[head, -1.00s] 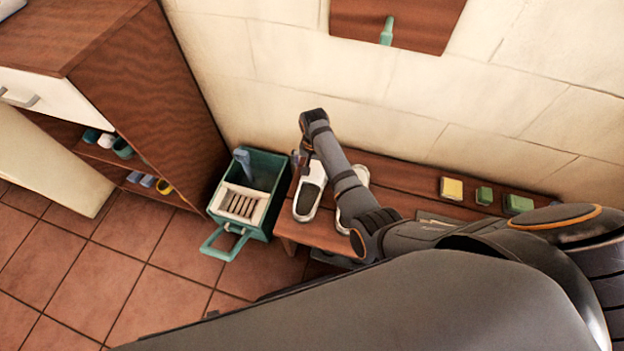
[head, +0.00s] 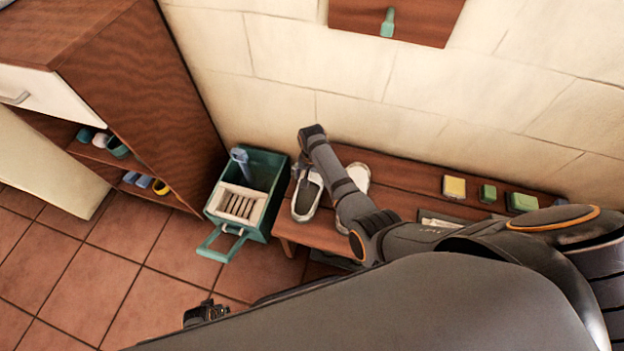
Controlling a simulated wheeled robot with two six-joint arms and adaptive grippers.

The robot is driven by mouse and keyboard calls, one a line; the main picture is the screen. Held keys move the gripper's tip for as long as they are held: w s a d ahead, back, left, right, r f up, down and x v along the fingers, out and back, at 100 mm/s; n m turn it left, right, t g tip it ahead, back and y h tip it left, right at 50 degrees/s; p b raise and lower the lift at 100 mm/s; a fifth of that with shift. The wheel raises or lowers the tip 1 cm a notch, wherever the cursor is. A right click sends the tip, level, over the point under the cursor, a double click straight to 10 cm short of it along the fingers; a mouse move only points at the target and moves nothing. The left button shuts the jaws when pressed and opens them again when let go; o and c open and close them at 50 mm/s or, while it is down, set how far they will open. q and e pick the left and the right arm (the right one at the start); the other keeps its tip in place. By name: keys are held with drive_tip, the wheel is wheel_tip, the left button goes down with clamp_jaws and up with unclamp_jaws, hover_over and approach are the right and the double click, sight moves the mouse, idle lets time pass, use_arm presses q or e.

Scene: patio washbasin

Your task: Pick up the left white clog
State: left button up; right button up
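The left white clog (head: 307,199) lies on the wooden bench, with a dark insole opening. The right white clog (head: 358,176) is beside it, partly covered by my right arm. My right gripper (head: 299,170) points down at the far end of the left clog, largely hidden behind my wrist. I cannot tell whether its fingers are open or touch the clog. A small dark part of mine shows at the lower left, and I cannot tell whether it is my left gripper.
The bench (head: 400,180) also holds a yellow block (head: 454,187) and two green blocks (head: 487,193) (head: 521,202). A teal crate (head: 270,170) with a handle stands left of the bench. A wooden cabinet (head: 150,90) stands farther left. Tiled floor in front is clear.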

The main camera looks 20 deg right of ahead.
sight(314, 176)
drive_tip(key=c, duration=0.7)
drive_tip(key=shift+r, duration=0.25)
wheel_tip(314, 176, up, 3)
drive_tip(key=p, duration=0.4)
drive_tip(key=shift+w+r, duration=0.1)
drive_tip(key=r+p, duration=0.1)
drive_tip(key=p, duration=0.1)
drive_tip(key=s+r+p, duration=0.1)
drive_tip(key=shift+s+p, duration=0.25)
drive_tip(key=shift+p, duration=0.1)
use_arm(q)
drive_tip(key=s+r+p, duration=0.2)
drive_tip(key=s, duration=1)
use_arm(e)
drive_tip(key=shift+s+d+r, duration=0.1)
drive_tip(key=shift+s+r, duration=0.3)
drive_tip(key=shift+r, duration=0.3)
use_arm(q)
wheel_tip(314, 176, up, 17)
drive_tip(key=p, duration=1.6)
drive_tip(key=shift+a+f, duration=0.2)
use_arm(e)
drive_tip(key=s+r, duration=0.2)
drive_tip(key=s, duration=0.2)
drive_tip(key=s+r, duration=0.2)
drive_tip(key=s, duration=0.2)
drive_tip(key=s+r, duration=0.2)
drive_tip(key=s, duration=0.1)
drive_tip(key=shift+s+d, duration=0.35)
drive_tip(key=shift+s, duration=0.05)
